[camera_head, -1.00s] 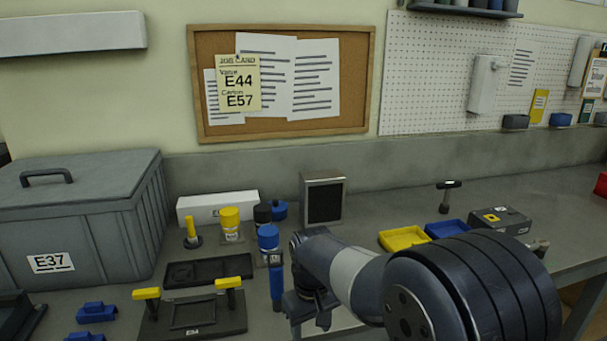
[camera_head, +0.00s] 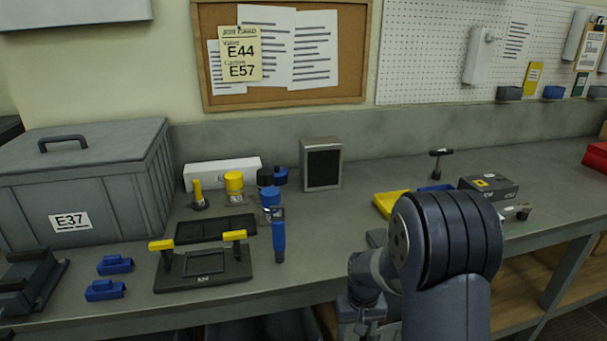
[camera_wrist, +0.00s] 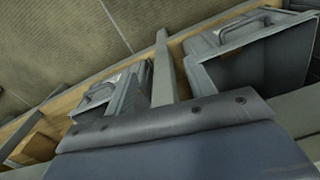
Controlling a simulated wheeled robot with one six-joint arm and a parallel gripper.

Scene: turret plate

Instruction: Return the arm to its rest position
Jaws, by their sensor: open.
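My arm (camera_head: 450,245) is folded in the lower right of the head view, its thick dark joint in front of the bench. My gripper (camera_head: 360,318) points down at the bench's front edge, small and partly dark against the shelf below. It is open, and I see nothing held in it. In the wrist view, a grey-blue part of my own arm or gripper fills the bottom; the fingertips do not show clearly there.
The bench (camera_head: 330,225) bears a black plate with yellow handles (camera_head: 205,268), a blue-handled tool (camera_head: 279,238), a yellow tray (camera_head: 388,204) and a grey bin (camera_head: 85,190) marked E37. Grey containers (camera_wrist: 245,45) show beneath the bench in the wrist view.

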